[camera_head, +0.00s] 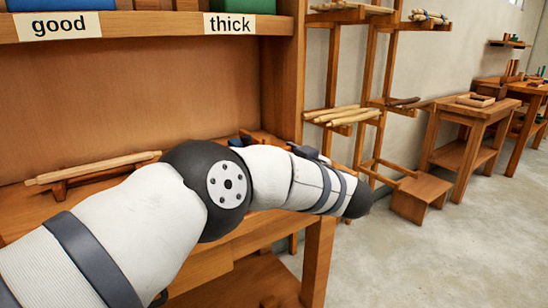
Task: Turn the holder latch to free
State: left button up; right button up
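No latch can be made out in the head view. My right gripper is not in view.
A wooden rod rest (60,188) holds light rods at the bench's left. A shelf (150,26) above carries labels "good" and "thick". A rack (362,100) with rods, a low stool (420,192) and a side table (472,118) stand right. The grey floor (440,260) is clear.

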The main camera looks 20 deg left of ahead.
pick_arm(q)
jog(key=shift+r, duration=0.2)
jog(key=o, duration=1.1)
jog(key=shift+w, duration=0.1)
jog(key=shift+f, duration=0.1)
jog(key=shift+d, duration=0.1)
